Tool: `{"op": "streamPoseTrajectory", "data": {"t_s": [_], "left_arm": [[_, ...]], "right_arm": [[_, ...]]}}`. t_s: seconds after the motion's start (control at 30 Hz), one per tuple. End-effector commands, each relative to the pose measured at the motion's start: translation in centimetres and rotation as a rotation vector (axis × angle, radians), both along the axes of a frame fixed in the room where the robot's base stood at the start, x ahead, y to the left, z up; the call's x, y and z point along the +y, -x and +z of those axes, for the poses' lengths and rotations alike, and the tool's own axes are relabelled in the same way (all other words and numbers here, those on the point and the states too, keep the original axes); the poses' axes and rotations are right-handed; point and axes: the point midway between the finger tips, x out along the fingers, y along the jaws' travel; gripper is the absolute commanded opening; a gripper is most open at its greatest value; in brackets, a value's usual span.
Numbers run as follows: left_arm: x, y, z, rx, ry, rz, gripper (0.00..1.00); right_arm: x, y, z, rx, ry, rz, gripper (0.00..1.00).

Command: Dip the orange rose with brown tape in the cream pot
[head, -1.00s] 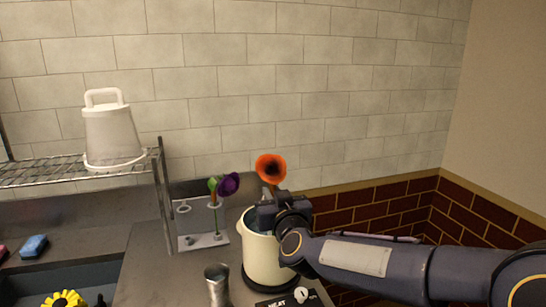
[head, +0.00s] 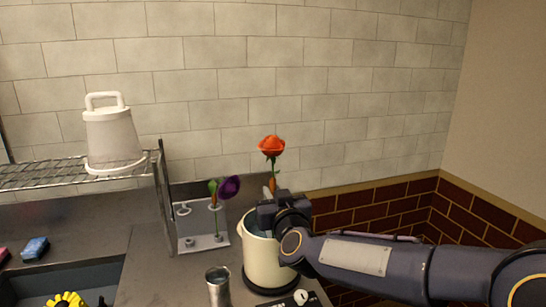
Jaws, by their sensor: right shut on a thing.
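The orange rose (head: 272,146) stands nearly upright above the cream pot, with a brownish-orange band (head: 272,184) on its stem. My right gripper (head: 268,207) is shut on the rose's stem at the pot's rim. The cream pot (head: 262,262) stands on the counter on a dark base, and my gripper and arm cover its right side. Whether the stem's lower end is inside the pot is hidden. My left gripper is out of view.
A rack (head: 190,222) left of the pot holds a purple flower (head: 229,187). A metal cup (head: 218,287) stands in front. A yellow flower (head: 66,300) and blue sponge (head: 35,248) are at left.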

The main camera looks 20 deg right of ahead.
Motion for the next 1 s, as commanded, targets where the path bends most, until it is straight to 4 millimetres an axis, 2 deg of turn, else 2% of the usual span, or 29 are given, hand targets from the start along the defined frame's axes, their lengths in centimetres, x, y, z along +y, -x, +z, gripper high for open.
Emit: {"op": "streamPoseTrajectory", "data": {"t_s": [0.03, 1.0], "left_arm": [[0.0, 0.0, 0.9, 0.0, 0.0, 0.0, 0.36], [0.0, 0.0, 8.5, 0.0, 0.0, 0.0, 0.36]], "right_arm": [[0.0, 0.0, 0.9, -0.001, 0.0, 0.0, 0.01], [0.0, 0.0, 8.7, -0.001, 0.0, -0.001, 0.01]]}}
